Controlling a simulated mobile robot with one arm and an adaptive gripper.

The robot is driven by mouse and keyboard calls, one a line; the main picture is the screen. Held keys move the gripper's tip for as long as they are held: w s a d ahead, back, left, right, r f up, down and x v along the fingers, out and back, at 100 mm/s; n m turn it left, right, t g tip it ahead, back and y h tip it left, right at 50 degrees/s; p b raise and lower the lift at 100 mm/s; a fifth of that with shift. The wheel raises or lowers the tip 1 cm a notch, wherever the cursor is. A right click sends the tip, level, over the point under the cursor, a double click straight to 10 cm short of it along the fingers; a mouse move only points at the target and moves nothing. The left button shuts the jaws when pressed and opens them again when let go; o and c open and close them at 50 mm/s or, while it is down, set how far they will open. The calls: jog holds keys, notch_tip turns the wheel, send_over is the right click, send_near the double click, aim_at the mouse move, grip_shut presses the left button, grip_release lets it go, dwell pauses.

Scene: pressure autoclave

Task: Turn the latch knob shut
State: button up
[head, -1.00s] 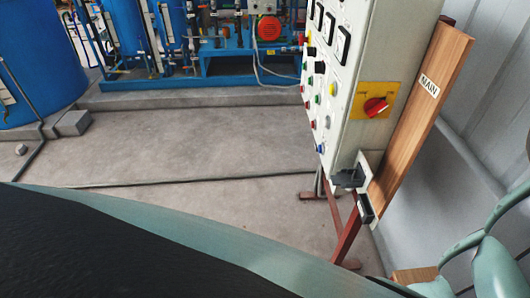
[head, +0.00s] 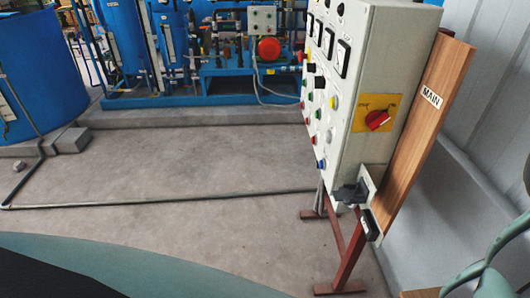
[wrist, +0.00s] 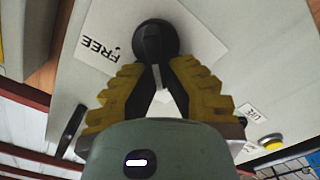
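In the wrist view, a black round latch knob (wrist: 155,38) with a raised grip sits on a white plate marked FREE on a pale panel. My gripper (wrist: 157,68) has yellow, stepped fingers with dark inner pads. Its fingertips converge on the near end of the knob's grip and appear closed on it. A small pale gap shows between the fingers behind the tips. The tips hide part of the grip. Neither the knob nor my gripper can be made out in the head view.
In the head view, a grey control cabinet (head: 385,70) with a red switch (head: 377,119) stands on a brown frame beside a wooden board (head: 425,125) marked MAIN. Blue tanks and pump equipment stand at the back. The concrete floor (head: 170,165) between is clear.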

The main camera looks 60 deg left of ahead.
jog(key=o, duration=0.5)
jog(key=shift+s+a, duration=0.15)
jog(key=shift+s, duration=0.15)
jog(key=shift+v, duration=5.65)
